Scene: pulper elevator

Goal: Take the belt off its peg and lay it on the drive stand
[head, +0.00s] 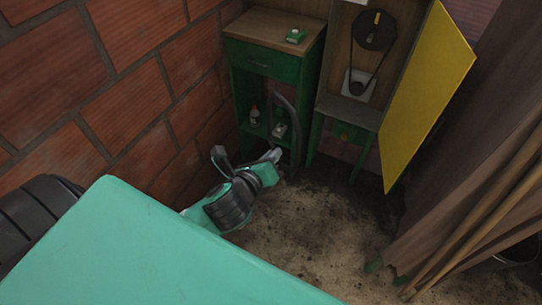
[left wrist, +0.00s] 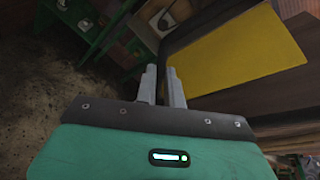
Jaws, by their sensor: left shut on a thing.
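A dark grey curved strip, which looks like the belt (head: 297,118), arches up in front of the green cabinet and comes down beside my left gripper (head: 277,154). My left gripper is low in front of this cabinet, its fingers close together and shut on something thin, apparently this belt. The fingers also show in the left wrist view (left wrist: 161,85); what is between them is too dark to make out. The drive stand (head: 335,107) is to the right, with a large dark pulley (head: 374,31) above a small one (head: 357,87) and dark belt runs between them. No peg can be made out. My right gripper is out of view.
A yellow panel (head: 425,95) sticks out at the stand's right. A brown curtain (head: 480,150) hangs further right. Stained floor (head: 310,230) lies open in front.

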